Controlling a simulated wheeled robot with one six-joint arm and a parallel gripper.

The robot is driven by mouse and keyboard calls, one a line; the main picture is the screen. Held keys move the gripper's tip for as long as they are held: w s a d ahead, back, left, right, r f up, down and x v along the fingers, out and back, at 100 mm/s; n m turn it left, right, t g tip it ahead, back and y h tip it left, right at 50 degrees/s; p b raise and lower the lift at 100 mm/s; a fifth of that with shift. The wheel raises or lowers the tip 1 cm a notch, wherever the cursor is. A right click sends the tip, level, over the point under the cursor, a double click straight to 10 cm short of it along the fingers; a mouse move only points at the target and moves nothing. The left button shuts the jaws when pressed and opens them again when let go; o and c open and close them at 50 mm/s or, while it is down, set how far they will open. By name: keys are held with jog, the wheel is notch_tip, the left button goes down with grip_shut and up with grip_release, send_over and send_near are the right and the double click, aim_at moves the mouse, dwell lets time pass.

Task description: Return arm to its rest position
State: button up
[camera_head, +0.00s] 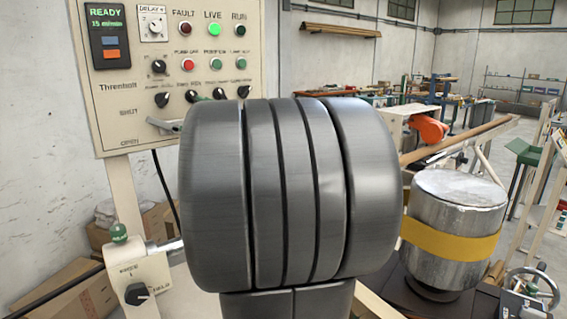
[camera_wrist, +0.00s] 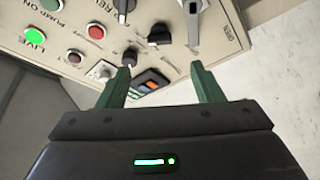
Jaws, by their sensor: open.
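My gripper (camera_wrist: 160,70) shows in the wrist view with two green fingers spread apart and nothing between them. It faces the cream control panel (camera_wrist: 72,40), which appears turned over in this view. The panel's display unit (camera_wrist: 150,82) and a black knob (camera_wrist: 129,57) lie beyond the fingertips; I cannot tell the exact gap. In the head view, a large dark grey rounded body, which looks like my own arm, fills the middle.
The panel's display (camera_head: 105,17) reads READY, and the LIVE lamp (camera_head: 214,29) glows green. A small switch box (camera_head: 137,285) stands at lower left, near cardboard boxes (camera_head: 75,290). A metal cylinder with a yellow band (camera_head: 450,240) stands at right. Shelving (camera_head: 520,90) is far behind.

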aim_at(165, 100)
jog(key=p+x, duration=0.3)
jog(key=x, duration=0.9)
jog(key=shift+d+r, duration=0.1)
jog(key=n, duration=0.1)
jog(key=n+g+p, duration=0.1)
jog(key=shift+s+d+r+n, duration=0.1)
jog(key=shift+d+n, duration=0.15)
jog(key=shift+n, duration=0.05)
jog(key=n+g+h+p, duration=0.1)
jog(key=n+p, duration=0.1)
jog(key=n, duration=0.2)
jog(key=n+h, duration=0.1)
jog(key=n, duration=0.3)
jog(key=shift+g+h, duration=0.3)
jog(key=shift+h, duration=0.1)
jog(key=n+h, duration=0.1)
jog(key=n, duration=0.1)
jog(key=shift+a+n, duration=0.1)
jog(key=shift+n, duration=0.2)
jog(key=shift+s, duration=0.1)
jog(key=shift+v, duration=1)
jog(key=shift+r, duration=0.1)
